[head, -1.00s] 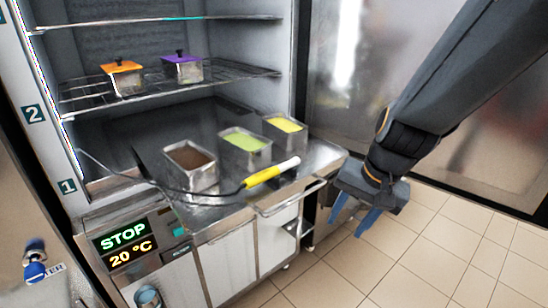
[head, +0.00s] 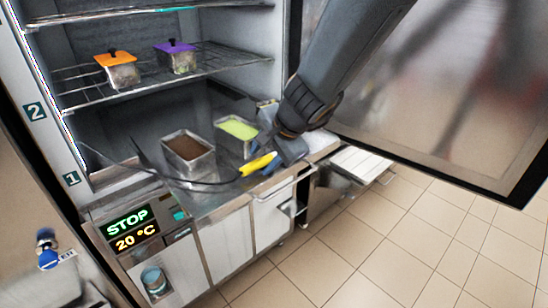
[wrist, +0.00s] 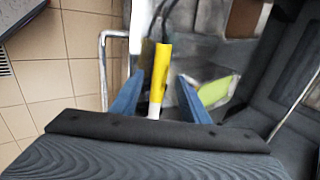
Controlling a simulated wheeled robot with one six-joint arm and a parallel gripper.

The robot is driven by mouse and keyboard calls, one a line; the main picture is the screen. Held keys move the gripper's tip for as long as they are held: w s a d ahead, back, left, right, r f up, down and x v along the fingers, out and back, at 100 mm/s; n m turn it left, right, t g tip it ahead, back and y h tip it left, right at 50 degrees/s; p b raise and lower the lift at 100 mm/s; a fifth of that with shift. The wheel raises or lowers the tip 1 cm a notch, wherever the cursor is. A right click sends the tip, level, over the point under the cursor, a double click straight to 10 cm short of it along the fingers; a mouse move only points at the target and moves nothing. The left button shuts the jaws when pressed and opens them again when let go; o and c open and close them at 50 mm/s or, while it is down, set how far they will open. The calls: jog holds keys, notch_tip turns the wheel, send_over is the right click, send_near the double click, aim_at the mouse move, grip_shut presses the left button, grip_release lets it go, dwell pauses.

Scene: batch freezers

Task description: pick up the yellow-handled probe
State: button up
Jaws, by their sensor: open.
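The yellow-handled probe (head: 257,165) lies on the steel worktop in front of the freezer. Its dark cable runs left toward the freezer wall. In the wrist view the yellow handle (wrist: 160,72) with its white end lies between the two blue fingers of my gripper (wrist: 157,98). The fingers stand apart with a gap on each side of the handle. In the head view my gripper (head: 284,155) is at the right end of the probe and hides that end.
A tub of brown contents (head: 188,150) and a tub of green contents (head: 237,130) stand behind the probe. A third tub is mostly hidden by my arm. A rail (head: 285,188) runs along the worktop's front. Orange-lidded (head: 120,70) and purple-lidded (head: 177,57) containers sit on the shelf above.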

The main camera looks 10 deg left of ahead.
jog(key=shift+x, duration=0.8)
jog(key=shift+s, duration=0.1)
grip_shut()
jog(key=shift+r, duration=0.1)
